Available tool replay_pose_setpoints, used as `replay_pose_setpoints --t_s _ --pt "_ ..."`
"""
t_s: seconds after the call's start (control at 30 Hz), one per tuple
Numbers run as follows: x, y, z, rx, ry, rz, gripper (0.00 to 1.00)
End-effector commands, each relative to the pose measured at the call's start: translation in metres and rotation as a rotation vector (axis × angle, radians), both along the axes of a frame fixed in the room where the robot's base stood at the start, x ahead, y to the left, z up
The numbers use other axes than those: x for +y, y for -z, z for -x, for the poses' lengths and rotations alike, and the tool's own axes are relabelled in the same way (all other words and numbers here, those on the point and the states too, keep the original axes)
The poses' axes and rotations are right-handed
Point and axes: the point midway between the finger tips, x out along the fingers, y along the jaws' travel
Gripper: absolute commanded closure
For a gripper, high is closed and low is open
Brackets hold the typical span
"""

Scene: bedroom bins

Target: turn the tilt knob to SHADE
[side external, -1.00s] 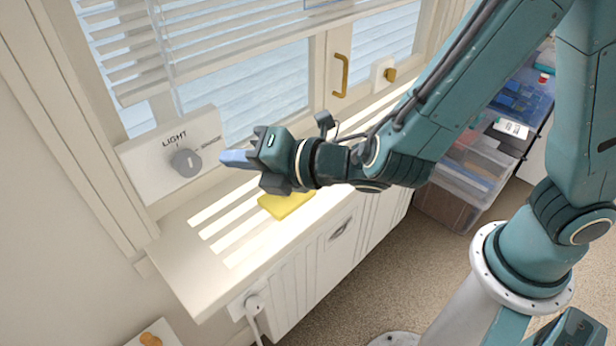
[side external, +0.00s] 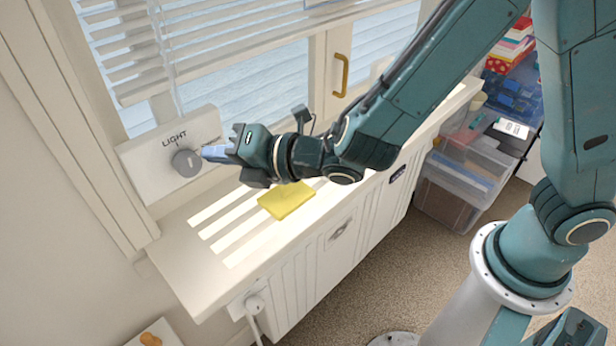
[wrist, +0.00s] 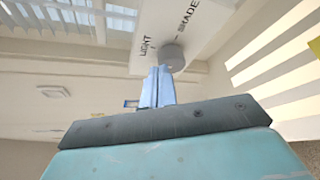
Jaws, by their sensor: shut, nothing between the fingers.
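The grey round tilt knob (side external: 186,163) sits on a white plate (side external: 150,172) on the window frame, below the slatted blind (side external: 130,50). The plate carries the word LIGHT above the knob; SHADE is largely hidden behind my gripper in the side view. In the wrist view the knob (wrist: 171,57) shows just beyond my fingertips, with LIGHT and SHADE both readable on the plate (wrist: 195,25). My gripper (side external: 207,153) is shut and empty, its blue fingertips close to the knob's right side. I cannot tell whether they touch it.
A yellow cloth or pad (side external: 287,200) lies on the sunlit sill (side external: 195,275) below my gripper. A brass window handle (side external: 341,75) is to the right. Clear plastic bins (side external: 460,180) stand on the floor at right.

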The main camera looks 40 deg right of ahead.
Motion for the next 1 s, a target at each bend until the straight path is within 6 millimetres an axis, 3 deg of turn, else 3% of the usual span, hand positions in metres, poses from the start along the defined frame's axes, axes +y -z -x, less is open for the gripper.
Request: replay_pose_setpoints --t_s 0.4,1.0 --pt "0.0 0.0 -0.03 0.001 0.001 0.0 1.0" --pt "0.0 0.0 -0.032 0.0 0.0 0.0 1.0"
